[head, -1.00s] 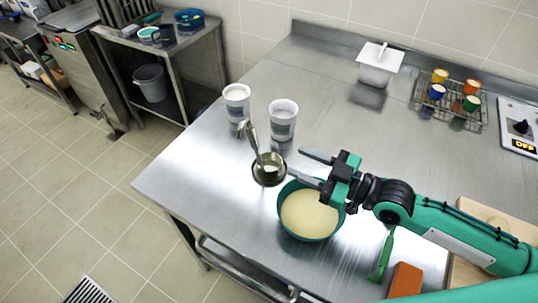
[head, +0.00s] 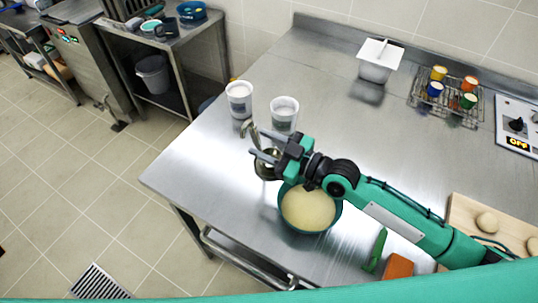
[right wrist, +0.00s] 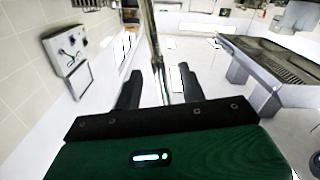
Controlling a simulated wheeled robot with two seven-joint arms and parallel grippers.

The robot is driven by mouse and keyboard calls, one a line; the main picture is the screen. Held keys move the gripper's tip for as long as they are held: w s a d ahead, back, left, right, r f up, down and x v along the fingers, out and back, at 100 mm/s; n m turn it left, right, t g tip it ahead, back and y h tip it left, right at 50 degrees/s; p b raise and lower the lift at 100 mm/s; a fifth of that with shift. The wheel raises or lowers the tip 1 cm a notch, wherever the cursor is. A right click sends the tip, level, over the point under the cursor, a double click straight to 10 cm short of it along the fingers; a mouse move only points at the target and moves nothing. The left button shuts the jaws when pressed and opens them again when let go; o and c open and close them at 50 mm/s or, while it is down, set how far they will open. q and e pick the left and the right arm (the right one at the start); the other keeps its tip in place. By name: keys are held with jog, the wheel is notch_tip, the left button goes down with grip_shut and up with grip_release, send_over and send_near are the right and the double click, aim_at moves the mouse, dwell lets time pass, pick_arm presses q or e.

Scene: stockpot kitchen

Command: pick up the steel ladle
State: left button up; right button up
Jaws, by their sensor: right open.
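The steel ladle (head: 247,128) stands tilted at the left rim of the teal bowl (head: 309,229), with its hooked handle end up. Its cup is partly hidden behind my right gripper. My right gripper (head: 257,142) is open and reaches in from the right, its fingers at the ladle's handle. In the right wrist view the ladle's shaft (right wrist: 154,40) runs between the two spread fingers of the right gripper (right wrist: 159,74). Whether a finger touches the shaft I cannot tell. My left gripper is not in view.
Two white cups (head: 239,98) (head: 284,112) stand just behind the ladle. A green-handled tool (head: 376,250) and an orange block (head: 398,267) lie right of the bowl. A wire rack (head: 447,103) with small colored cups is at the back right. The middle of the steel counter (head: 330,110) is clear.

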jog(key=shift+x, duration=1.2)
jog(key=shift+c, duration=0.4)
grip_shut()
jog(key=shift+r, duration=0.15)
